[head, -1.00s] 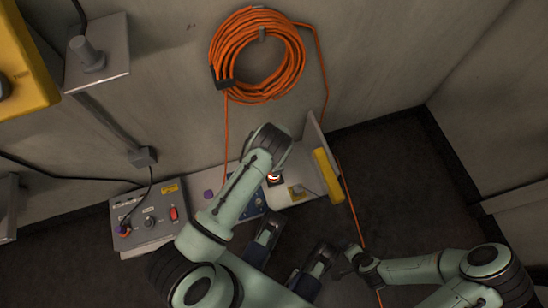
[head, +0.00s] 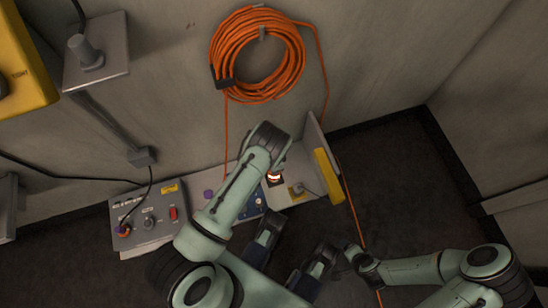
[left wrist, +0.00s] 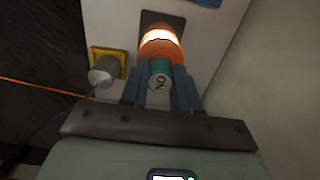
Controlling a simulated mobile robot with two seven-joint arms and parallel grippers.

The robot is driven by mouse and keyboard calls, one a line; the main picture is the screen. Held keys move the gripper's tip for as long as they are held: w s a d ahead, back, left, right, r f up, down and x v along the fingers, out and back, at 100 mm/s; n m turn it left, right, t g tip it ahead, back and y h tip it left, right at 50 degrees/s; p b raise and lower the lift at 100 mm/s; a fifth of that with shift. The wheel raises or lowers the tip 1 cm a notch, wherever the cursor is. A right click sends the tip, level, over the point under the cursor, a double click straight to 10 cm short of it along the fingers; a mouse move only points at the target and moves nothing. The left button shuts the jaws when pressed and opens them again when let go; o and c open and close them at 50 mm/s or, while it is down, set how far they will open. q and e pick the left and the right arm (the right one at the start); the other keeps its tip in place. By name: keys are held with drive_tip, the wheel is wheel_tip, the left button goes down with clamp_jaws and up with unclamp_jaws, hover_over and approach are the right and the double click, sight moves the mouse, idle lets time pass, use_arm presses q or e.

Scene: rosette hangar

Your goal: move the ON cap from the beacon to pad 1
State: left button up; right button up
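The ON cap (left wrist: 159,82), with a white "ON" face and a teal side, sits between my left gripper's fingers (left wrist: 160,92) in the left wrist view. The fingers touch both its sides. The beacon (left wrist: 160,42), a glowing orange lamp with a bright band, is right behind the cap; I cannot tell if they touch. In the head view the beacon (head: 274,177) shows beside my left arm, which hides the left gripper and cap. My right gripper (head: 348,262) is low in the head view, away from the panels; its fingers are unclear. I cannot identify pad 1.
A grey control box (head: 146,220) with a red switch stands at the left. A yellow square with a grey knob (left wrist: 103,72) is beside the beacon. A yellow bar (head: 328,175) edges the right end. An orange cable coil (head: 257,97) hangs on the wall.

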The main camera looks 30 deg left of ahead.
use_arm(q)
clamp_jaws()
drive_tip(key=shift+r, duration=0.1)
drive_tip(key=shift+r+p, duration=1.7)
drive_tip(key=shift+r, duration=1.25)
drive_tip(key=s+a+f, duration=0.2)
drive_tip(key=s+f, duration=0.3)
drive_tip(key=s, duration=0.5)
drive_tip(key=s+a+f, duration=0.2)
drive_tip(key=s+f, duration=0.3)
drive_tip(key=s, duration=0.5)
drive_tip(key=shift+w+a+f, duration=0.1)
drive_tip(key=shift+f, duration=1.15)
drive_tip(key=shift+w+a+f, duration=0.1)
drive_tip(key=shift+f, duration=1.1)
